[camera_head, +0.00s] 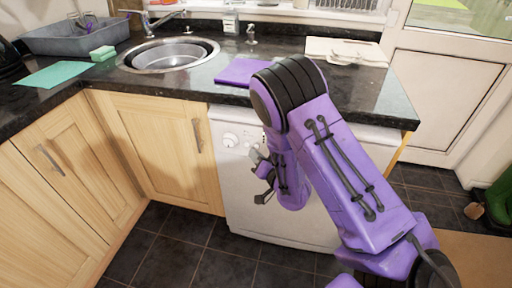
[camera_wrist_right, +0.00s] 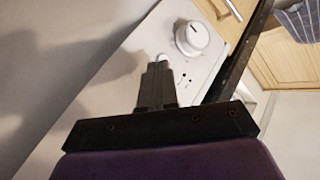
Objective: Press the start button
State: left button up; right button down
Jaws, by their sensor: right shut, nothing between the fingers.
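The white appliance (camera_head: 240,205) stands under the counter, with a round white dial (camera_head: 231,140) on its front panel. In the right wrist view the dial (camera_wrist_right: 191,38) sits up and right of my fingertips. A small round pale button (camera_wrist_right: 162,57) shows just beyond the tips, partly covered by them. I cannot tell whether they touch it. My right gripper (camera_head: 262,168) is shut and empty, in front of the panel; its fingers also show in the right wrist view (camera_wrist_right: 157,70). My right arm hides the panel's right part in the head view. My left gripper is not in view.
The dark counter (camera_head: 400,98) overhangs above the appliance. On it are a purple board (camera_head: 241,72), a sink (camera_head: 170,55), a green sponge (camera_head: 103,53) and pale boards (camera_head: 345,50). Wooden cabinets (camera_head: 160,140) stand left. Dark floor tiles (camera_head: 200,250) in front are clear.

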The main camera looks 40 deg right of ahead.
dwell(0.6)
jog(key=shift+w+d, duration=0.3)
